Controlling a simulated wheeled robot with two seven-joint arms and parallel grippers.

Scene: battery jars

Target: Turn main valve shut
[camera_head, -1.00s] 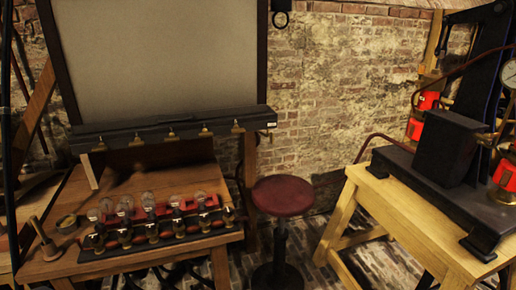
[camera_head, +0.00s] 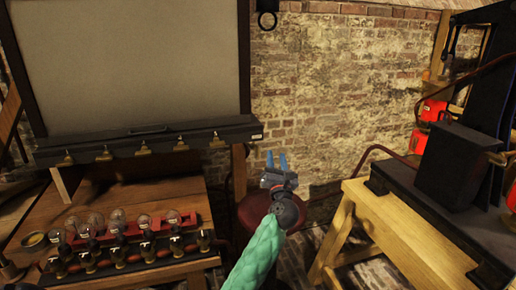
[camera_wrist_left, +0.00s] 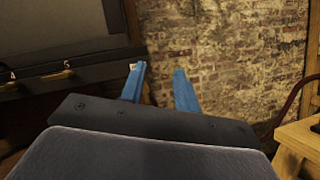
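My left gripper (camera_head: 276,160) is raised in front of the brick wall, above the red stool. Its two blue fingers are apart with nothing between them, as the left wrist view (camera_wrist_left: 159,82) also shows. No part is clearly marked as the main valve. Small brass taps or levers (camera_head: 141,150) line the front of a long black box (camera_head: 215,135) to the left of the gripper. Black machinery (camera_head: 450,165) with a brass fitting (camera_head: 498,157) stands to the right, apart from the gripper. My right gripper is out of view.
Glass bulbs (camera_head: 116,218) and dark fittings stand on the wooden bench (camera_head: 150,187) at left. The red stool (camera_head: 252,207) is partly hidden by my arm. A light wooden table (camera_head: 400,235) bears the machinery. Open space lies before the brick wall (camera_head: 330,100).

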